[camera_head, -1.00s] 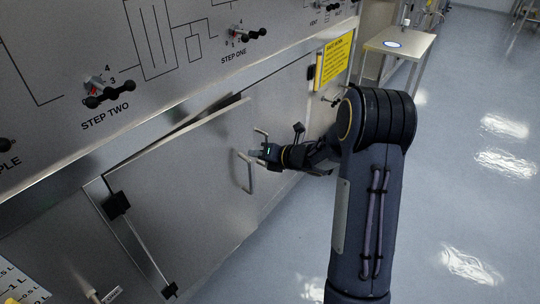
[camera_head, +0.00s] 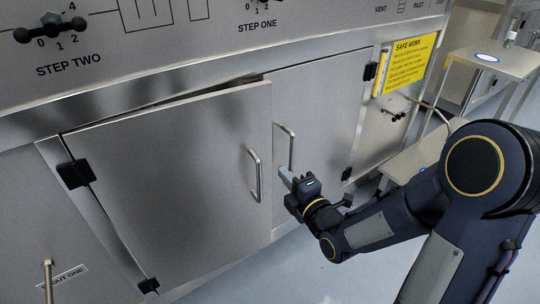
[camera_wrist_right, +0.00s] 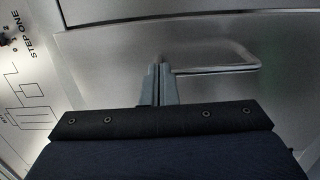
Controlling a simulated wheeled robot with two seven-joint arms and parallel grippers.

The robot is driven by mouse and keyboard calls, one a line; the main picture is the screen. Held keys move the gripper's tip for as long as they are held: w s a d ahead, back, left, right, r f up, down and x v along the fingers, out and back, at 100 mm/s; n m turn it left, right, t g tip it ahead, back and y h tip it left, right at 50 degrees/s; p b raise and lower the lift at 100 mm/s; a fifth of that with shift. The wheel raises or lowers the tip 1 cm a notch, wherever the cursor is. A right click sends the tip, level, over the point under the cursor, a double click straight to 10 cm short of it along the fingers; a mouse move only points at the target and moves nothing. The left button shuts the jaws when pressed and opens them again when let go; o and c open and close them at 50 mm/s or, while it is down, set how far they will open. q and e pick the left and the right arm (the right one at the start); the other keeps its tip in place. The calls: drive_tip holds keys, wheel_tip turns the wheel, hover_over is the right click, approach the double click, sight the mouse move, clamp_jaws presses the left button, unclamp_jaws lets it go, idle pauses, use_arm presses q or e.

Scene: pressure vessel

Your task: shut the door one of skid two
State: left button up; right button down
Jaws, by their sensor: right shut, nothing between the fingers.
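The left cabinet door (camera_head: 180,190) stands ajar in the head view. It is hinged on its left side, and a dark gap shows along its top edge. Its bar handle (camera_head: 254,175) is near its right edge. The right cabinet door (camera_head: 325,110) beside it looks closed, with its own bar handle (camera_head: 290,148). My right gripper (camera_head: 286,176) is shut and empty, just right of the ajar door's edge and by the lower end of the right handle. In the right wrist view, the shut fingers (camera_wrist_right: 160,84) point at a steel panel beside a bar handle (camera_wrist_right: 215,69). My left gripper is out of view.
The panel above the doors carries black knobs (camera_head: 50,30) marked STEP TWO and STEP ONE. A yellow sign (camera_head: 408,64) is at the right. A small table (camera_head: 500,62) stands beyond it. Floor in front of the doors is free.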

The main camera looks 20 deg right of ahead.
sight(262, 148)
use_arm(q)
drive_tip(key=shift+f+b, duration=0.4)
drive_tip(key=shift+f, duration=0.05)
use_arm(e)
drive_tip(key=x, duration=1)
drive_tip(key=shift+d, duration=0.1)
